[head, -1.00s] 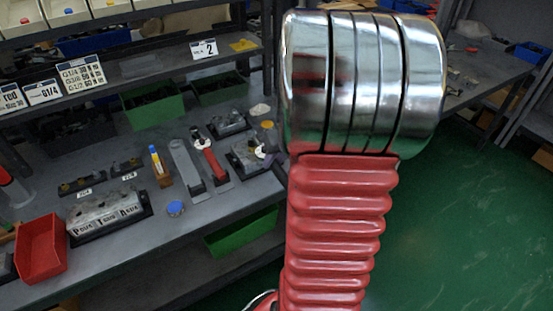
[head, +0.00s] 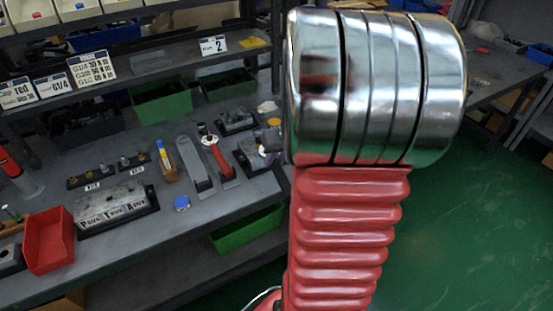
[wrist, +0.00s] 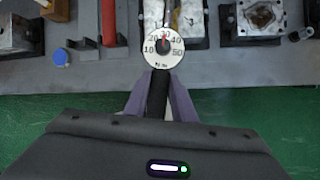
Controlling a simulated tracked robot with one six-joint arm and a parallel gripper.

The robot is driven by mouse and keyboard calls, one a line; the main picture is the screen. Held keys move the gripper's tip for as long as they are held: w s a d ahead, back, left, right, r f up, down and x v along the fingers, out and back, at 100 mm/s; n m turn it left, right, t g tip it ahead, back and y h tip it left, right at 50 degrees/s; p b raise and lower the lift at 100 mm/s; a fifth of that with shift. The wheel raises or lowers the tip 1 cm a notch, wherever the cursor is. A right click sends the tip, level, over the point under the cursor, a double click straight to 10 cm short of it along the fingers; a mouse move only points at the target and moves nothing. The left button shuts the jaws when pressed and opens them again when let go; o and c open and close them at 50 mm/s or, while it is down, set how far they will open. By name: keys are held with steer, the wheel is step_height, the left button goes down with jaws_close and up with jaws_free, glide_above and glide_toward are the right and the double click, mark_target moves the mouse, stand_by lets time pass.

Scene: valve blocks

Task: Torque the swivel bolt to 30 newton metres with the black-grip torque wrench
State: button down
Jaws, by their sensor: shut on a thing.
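In the wrist view my gripper (wrist: 160,101) has its two purple fingers closed on the black grip of the torque wrench (wrist: 157,90). The wrench's round white dial (wrist: 163,50) faces the camera, with its red needle pointing near the top, between the 20 and 40 marks. The wrench points away over the bench edge; its far end is hard to separate from the parts behind it. In the head view my own arm hides my gripper. I cannot clearly pick out the swivel bolt in either view.
A red-grip wrench (head: 216,158) lies on the bench beside a grey holder (head: 193,160). A lettered block (head: 115,205), a blue cap (head: 181,203) and a red bin (head: 48,240) stand to the left. Open green floor (wrist: 55,115) lies before the bench.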

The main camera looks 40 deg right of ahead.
steer(key=shift+s+d+n+y, duration=0.2)
steer(key=shift+d+n, duration=0.2)
steer(key=shift+d, duration=0.2)
steer(key=shift+s+d+n+y, duration=0.2)
steer(key=shift+d+n, duration=0.2)
steer(key=shift+d, duration=0.15)
steer(key=shift+r, duration=0.7)
stand_by(0.4)
